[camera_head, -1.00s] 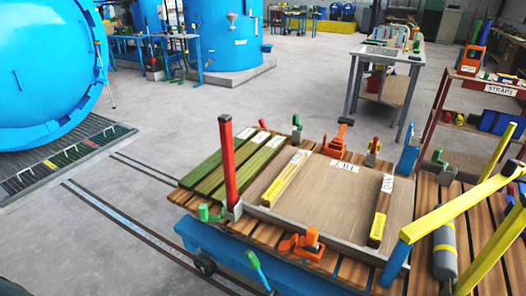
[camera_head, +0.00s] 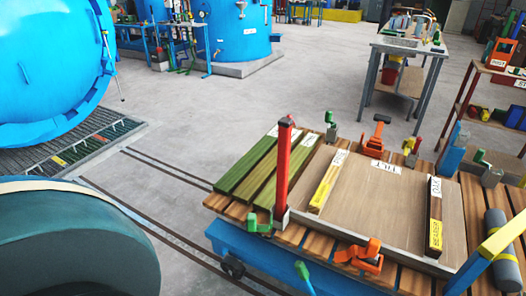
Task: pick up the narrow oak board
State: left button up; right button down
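A narrow dark-brown strip (camera_head: 434,212) lies along the right side of a wide tan panel on a slatted cart. Its white far-end label seems to read OAK, and its near end has a yellow label. A similar narrow strip (camera_head: 325,188), mostly yellow on its visible side, lies along the panel's left side. The wide panel (camera_head: 375,205) has a white label that seems to read TILT. Green boards (camera_head: 262,168) with white labels lie left of a red post. Neither of my grippers is in view.
A red post (camera_head: 283,165), orange clamps (camera_head: 360,256), a grey cylinder (camera_head: 502,248) and a yellow rail (camera_head: 503,238) stand around the cart. A large dark-green rounded object (camera_head: 75,245) fills the lower left. Open floor (camera_head: 240,110) lies behind the cart.

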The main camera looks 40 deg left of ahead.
aim_at(235, 176)
jog(key=j+z, duration=0.1)
jog(key=j, duration=0.45)
jog(key=k+j+z, duration=0.1)
jog(key=j, duration=0.4)
jog(key=i+j, duration=0.1)
jog(key=j, duration=0.75)
jog(key=i, duration=0.7)
